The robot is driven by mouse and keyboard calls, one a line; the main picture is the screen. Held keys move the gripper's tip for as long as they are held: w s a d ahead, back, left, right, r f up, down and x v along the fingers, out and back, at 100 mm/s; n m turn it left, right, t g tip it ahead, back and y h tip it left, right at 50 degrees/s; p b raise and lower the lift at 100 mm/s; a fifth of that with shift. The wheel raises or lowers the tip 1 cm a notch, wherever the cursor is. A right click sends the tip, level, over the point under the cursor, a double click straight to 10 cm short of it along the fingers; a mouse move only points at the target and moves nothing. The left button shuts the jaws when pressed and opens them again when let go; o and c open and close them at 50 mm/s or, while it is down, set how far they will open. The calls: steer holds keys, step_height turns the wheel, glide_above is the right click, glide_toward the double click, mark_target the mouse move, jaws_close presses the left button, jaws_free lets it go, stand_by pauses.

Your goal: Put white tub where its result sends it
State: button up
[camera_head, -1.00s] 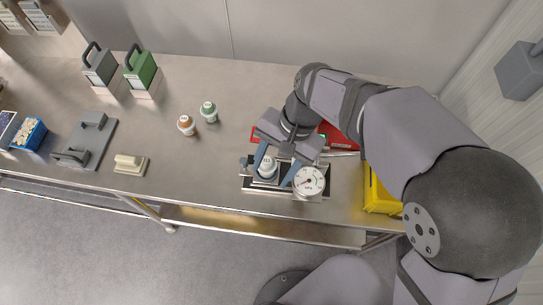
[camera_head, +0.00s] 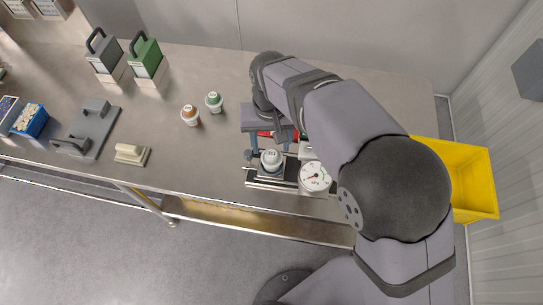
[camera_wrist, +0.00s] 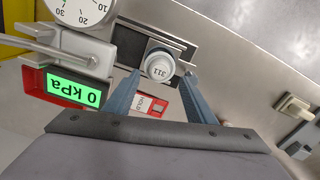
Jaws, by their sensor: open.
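The white tub (camera_head: 271,158), with a grey-white lid and a dark printed number, stands upright on the dark plate of a test fixture (camera_head: 262,183). It also shows in the wrist view (camera_wrist: 160,66). My gripper (camera_head: 268,148) is open just behind the tub, its fingers spread and nothing between them. In the wrist view the fingertips (camera_wrist: 161,76) lie either side of the tub's near edge. A round dial gauge (camera_head: 314,176) stands right of the tub. A red-framed green display (camera_wrist: 75,88) reads 0 kPa, upside down in the wrist view.
A yellow bin (camera_head: 482,185) is at the right, partly behind my arm. Orange-topped (camera_head: 190,115) and green-topped (camera_head: 214,102) tubs stand left of the fixture. Grey (camera_head: 104,57) and green (camera_head: 147,62) handled boxes stand at the back left. A cream block (camera_head: 131,154) lies near the front edge.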

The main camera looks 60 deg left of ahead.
mark_target(271, 152)
steer(key=shift+d+f+p, duration=0.15)
steer(key=shift+f+p, duration=0.8)
steer(key=shift+f, duration=2.15)
steer(key=c, duration=0.8)
steer(key=shift+r, duration=0.15)
step_height(271, 152, up, 10)
steer(key=shift+f+b, duration=0.1)
steer(key=shift+b, duration=0.9)
